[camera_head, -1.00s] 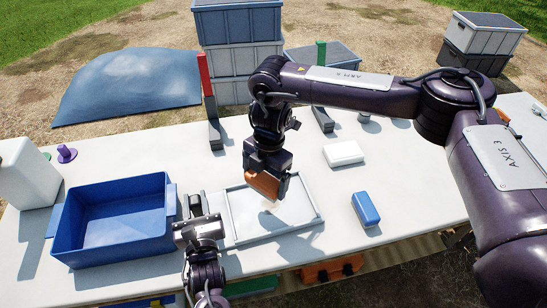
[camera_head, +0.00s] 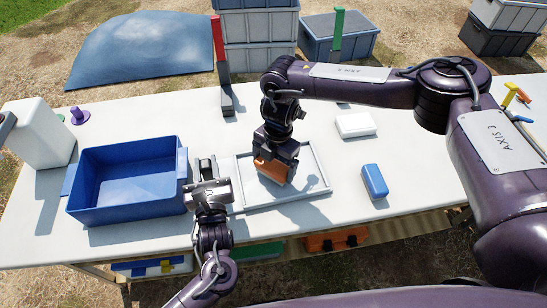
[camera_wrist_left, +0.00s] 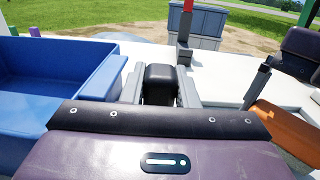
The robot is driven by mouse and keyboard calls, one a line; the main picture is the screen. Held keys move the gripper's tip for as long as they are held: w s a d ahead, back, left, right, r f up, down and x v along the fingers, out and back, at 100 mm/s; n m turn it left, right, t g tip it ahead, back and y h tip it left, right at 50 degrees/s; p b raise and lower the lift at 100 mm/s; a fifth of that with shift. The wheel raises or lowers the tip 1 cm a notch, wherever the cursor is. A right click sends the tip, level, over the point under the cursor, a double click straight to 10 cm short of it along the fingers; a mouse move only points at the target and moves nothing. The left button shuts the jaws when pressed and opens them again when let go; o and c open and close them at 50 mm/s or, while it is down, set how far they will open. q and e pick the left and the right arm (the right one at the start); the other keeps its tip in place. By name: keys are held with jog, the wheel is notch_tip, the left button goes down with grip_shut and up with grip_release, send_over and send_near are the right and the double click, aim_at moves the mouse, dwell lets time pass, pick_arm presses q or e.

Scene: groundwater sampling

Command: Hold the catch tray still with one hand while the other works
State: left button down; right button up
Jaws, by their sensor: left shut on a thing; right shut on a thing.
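The catch tray (camera_head: 288,198) is a shallow pale grey frame lying flat on the table in the head view. In the left wrist view, grey fingers stand either side of a dark block (camera_wrist_left: 160,84). My right gripper (camera_head: 272,160) reaches down over the tray, shut on an orange block (camera_head: 270,171). The block is low over the tray floor; I cannot tell whether it touches. The orange block also shows in the wrist view (camera_wrist_left: 290,132).
A blue bin (camera_head: 128,213) stands left of my left gripper. A white container (camera_head: 38,135) is at far left. A blue block (camera_head: 374,181) and a white block (camera_head: 355,125) lie right of the tray. A red-topped post (camera_head: 218,40) stands behind. The table's front right is clear.

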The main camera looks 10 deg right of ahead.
jog(key=shift+f, duration=0.75)
jog(key=shift+d+f, duration=0.1)
jog(key=shift+d, duration=0.25)
jog(key=shift+c, duration=0.3)
jog(key=shift+w+d, duration=0.15)
jog(key=shift+d, duration=1.55)
jog(key=shift+w+d, duration=0.15)
jog(key=shift+d, duration=1.55)
jog(key=shift+s+a, duration=0.2)
jog(key=shift+a, duration=1.75)
jog(key=shift+s+a, duration=0.15)
jog(key=shift+a, duration=1.8)
jog(key=shift+w+d, duration=0.5)
jog(key=shift+d, duration=0.1)
jog(key=shift+w+d, duration=0.2)
jog(key=shift+d, duration=3.25)
jog(key=shift+s+a, duration=0.15)
jog(key=shift+a, duration=1.8)
jog(key=shift+s+a, duration=0.1)
jog(key=shift+a, duration=1.95)
jog(key=shift+r, duration=4.05)
pick_arm(q)
jog(key=c, duration=1.1)
grip_release()
